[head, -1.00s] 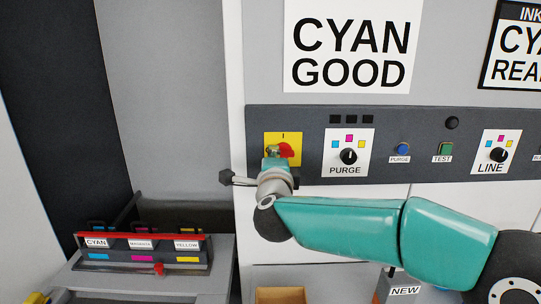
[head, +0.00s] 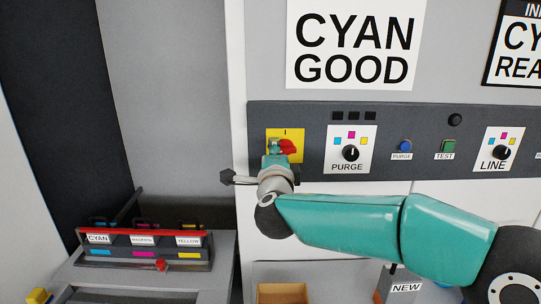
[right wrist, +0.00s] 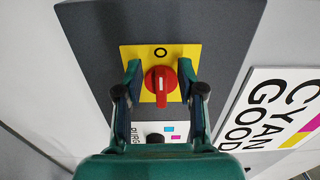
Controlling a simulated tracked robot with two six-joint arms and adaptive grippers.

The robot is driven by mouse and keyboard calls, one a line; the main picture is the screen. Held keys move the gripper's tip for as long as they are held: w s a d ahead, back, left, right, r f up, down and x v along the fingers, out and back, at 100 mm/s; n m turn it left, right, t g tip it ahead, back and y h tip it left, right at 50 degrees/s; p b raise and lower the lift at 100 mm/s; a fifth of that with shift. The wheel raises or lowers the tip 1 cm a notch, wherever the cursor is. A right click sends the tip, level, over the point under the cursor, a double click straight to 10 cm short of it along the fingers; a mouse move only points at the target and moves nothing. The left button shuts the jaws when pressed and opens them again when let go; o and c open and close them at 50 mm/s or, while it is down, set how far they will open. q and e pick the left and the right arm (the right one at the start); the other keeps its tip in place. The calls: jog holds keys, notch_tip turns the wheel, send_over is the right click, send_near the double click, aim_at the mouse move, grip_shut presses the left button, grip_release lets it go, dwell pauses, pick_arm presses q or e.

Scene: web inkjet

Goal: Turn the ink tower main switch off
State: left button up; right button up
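The ink tower main switch is a red rotary knob (head: 288,147) on a yellow plate (head: 299,136), on the dark panel's left end. An I mark shows at the plate's top in the head view. In the right wrist view the red knob (right wrist: 161,85) has its grip running up and down the picture, with an O on the yellow plate (right wrist: 190,51) above it. My right gripper (head: 274,150) is at the plate, covering its lower left. In the wrist view its fingers (right wrist: 160,80) stand apart, one on each side of the knob. Contact cannot be told. My left gripper is out of view.
The PURGE dial (head: 350,153), blue PURGE button (head: 405,146), green TEST button (head: 447,146) and LINE dial (head: 500,153) sit right of the switch. A rack of labelled cartridges (head: 145,248) stands lower left. An open brown box (head: 283,292) is below the arm.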

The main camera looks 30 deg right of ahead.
jog(key=shift+s, duration=0.1)
jog(key=v, duration=1.2)
jog(key=shift+f, duration=0.1)
